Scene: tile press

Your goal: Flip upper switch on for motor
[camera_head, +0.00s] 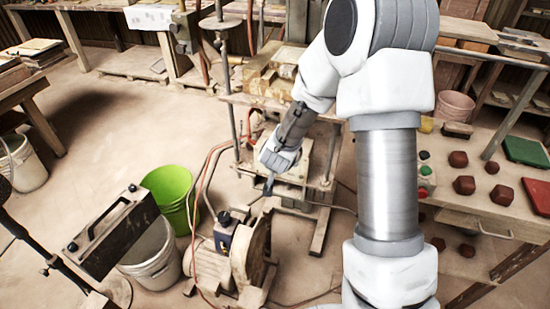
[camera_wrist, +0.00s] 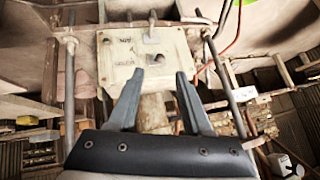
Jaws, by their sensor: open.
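In the wrist view a pale control panel (camera_wrist: 117,66) lies just beyond my fingertips. The labels are too small to read surely, and I cannot tell the switch positions. My gripper (camera_wrist: 160,73) is open, with nothing between its two grey fingers. The fingertips show just below the lower switch in the picture; contact cannot be told. In the head view my gripper (camera_head: 268,187) is low in front of the press (camera_head: 318,184), and the switches are not discernible.
Metal rods (camera_wrist: 70,90) flank the panel, and a red hose (camera_wrist: 229,40) runs at its right. In the head view a motor with a wheel (camera_head: 250,258), a green bucket (camera_head: 170,190) and a white bucket (camera_head: 155,262) stand left of the press. A bench with red pieces (camera_head: 464,185) is right.

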